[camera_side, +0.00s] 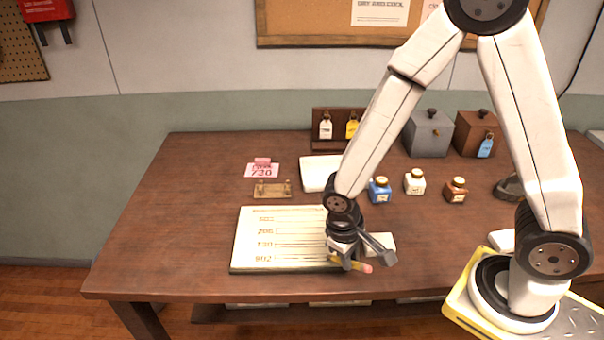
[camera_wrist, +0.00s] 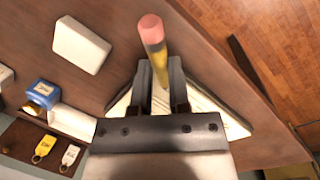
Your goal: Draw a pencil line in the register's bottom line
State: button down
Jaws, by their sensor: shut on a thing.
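The register (camera_side: 283,243) is a pale page with several numbered, ruled lines, lying flat near the table's front edge in the side view. Its bottom line is labelled 802. My gripper (camera_side: 344,257) is over the register's right end, low near the bottom line. It is shut on a yellow pencil (camera_side: 355,265) with a pink eraser, which is tilted. In the wrist view the pencil (camera_wrist: 154,42) stands between the two fingers (camera_wrist: 158,85), eraser toward the camera. Its tip is hidden, so I cannot tell whether it touches the page. Part of the register (camera_wrist: 205,103) shows behind the fingers.
A white block (camera_side: 380,244) lies just right of my gripper. Behind stand blue (camera_side: 380,190), white (camera_side: 415,182) and brown (camera_side: 456,190) bottles, a tag rack (camera_side: 338,142) and two boxes (camera_side: 428,134). A wooden piece (camera_side: 272,189) and a pink card (camera_side: 262,169) lie behind the register. The table's left is clear.

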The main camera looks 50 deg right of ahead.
jog(key=shift+r, duration=0.2)
jog(key=shift+r, duration=2.35)
